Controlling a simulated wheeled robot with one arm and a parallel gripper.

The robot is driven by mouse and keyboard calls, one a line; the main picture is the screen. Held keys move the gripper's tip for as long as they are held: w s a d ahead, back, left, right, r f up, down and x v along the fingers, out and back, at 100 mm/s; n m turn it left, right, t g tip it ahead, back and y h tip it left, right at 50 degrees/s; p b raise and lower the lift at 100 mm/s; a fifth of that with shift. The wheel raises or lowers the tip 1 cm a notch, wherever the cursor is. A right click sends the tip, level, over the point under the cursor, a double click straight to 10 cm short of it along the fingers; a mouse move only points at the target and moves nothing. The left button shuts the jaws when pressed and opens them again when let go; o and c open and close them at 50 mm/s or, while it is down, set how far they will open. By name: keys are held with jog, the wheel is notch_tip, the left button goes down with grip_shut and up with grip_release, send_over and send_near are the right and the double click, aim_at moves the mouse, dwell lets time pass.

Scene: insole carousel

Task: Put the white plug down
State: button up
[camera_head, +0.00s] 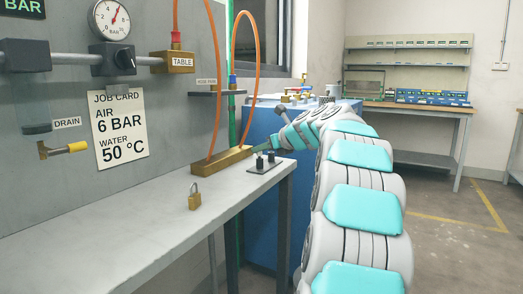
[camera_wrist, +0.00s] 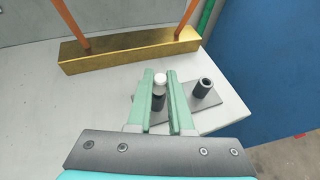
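The white plug (camera_wrist: 159,80) shows in the wrist view as a small white rounded top, with a dark part below it. My gripper (camera_wrist: 159,76) has its two green fingers close on either side of the plug, with no clear gap, so it looks shut on it. The plug is over the left part of a dark plate (camera_wrist: 212,100) on the bench. A dark hollow post (camera_wrist: 203,88) stands on the plate to the right. In the head view my gripper (camera_head: 262,145) is just above the plate (camera_head: 264,167); the plug itself is too small to make out.
A brass block (camera_wrist: 130,49) with orange hoses lies behind the plate. The grey bench (camera_head: 150,205) ends just right of the plate, beside a blue cabinet (camera_head: 262,215).

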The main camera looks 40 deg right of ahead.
jog(key=o, duration=0.4)
jog(key=shift+o, duration=0.2)
jog(key=p+v, duration=0.1)
jog(key=v, duration=1.1)
